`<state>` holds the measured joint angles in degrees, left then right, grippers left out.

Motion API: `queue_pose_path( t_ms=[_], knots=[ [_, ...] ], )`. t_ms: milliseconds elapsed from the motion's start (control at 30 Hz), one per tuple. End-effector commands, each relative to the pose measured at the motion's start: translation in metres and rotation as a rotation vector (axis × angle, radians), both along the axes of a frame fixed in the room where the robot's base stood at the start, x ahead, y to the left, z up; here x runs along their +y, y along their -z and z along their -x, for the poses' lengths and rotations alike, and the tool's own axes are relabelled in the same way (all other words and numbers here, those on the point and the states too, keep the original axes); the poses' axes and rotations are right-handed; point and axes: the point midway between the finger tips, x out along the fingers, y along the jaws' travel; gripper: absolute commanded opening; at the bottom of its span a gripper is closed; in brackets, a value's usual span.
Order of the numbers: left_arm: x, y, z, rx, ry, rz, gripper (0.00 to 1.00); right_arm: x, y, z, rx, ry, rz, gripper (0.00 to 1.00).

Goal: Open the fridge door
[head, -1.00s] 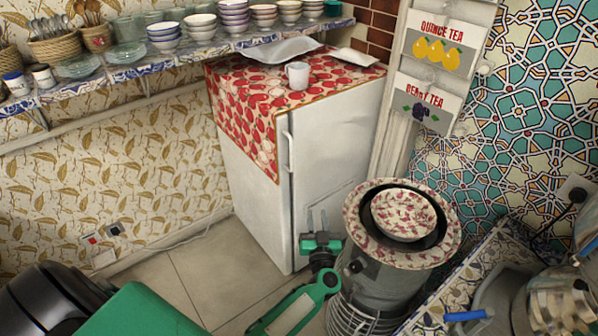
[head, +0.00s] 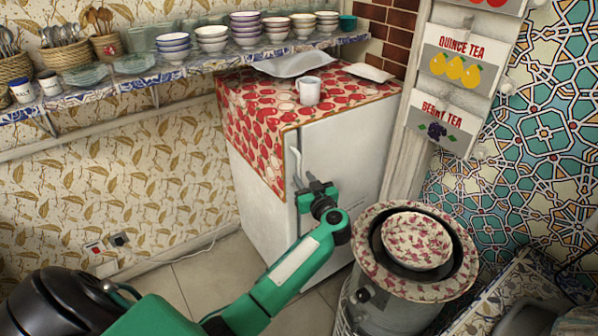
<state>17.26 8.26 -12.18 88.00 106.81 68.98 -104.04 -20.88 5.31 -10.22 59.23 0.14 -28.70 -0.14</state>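The white fridge (head: 345,160) stands against the patterned wall with its door shut. A red patterned cloth (head: 262,115) covers its top and hangs over its left side. The white door handle (head: 296,165) is a vertical bar on the left edge of the door front. My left gripper (head: 312,184) is at the lower part of the handle, with its fingers pointing up. The fingers look apart. I cannot tell whether the handle lies between them or whether they touch it. My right gripper is not in view.
A mug (head: 309,91) and a pale tray (head: 292,64) rest on the fridge top. A round stove (head: 392,300) with a patterned bowl (head: 416,241) stands close at the front right of the fridge. A shelf of bowls (head: 140,78) runs along the wall.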

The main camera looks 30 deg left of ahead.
Motion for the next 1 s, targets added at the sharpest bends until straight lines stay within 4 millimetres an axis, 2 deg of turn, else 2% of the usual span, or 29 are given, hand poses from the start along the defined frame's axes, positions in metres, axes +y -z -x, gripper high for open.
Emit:
queue_pose_path(
  t_ms=[100, 233, 633, 667, 800, 1000],
  knots=[
    [0.018, -0.001, -0.012, 0.000, 0.000, -0.002, 0.26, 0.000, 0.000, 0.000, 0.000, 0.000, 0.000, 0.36],
    [0.030, 0.000, -0.020, 0.000, 0.000, -0.001, 0.26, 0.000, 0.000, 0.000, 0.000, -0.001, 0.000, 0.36],
    [0.037, 0.000, -0.025, 0.000, 0.001, 0.000, 0.26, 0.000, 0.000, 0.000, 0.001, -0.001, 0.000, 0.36],
    [0.037, 0.000, -0.025, 0.000, 0.001, 0.000, 0.24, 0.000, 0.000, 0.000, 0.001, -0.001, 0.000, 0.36],
    [0.037, 0.000, -0.025, 0.000, 0.001, 0.000, 0.00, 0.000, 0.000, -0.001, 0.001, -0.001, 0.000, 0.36],
    [0.037, 0.000, -0.025, 0.000, 0.001, 0.000, 0.00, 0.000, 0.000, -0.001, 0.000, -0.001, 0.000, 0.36]
  ],
)
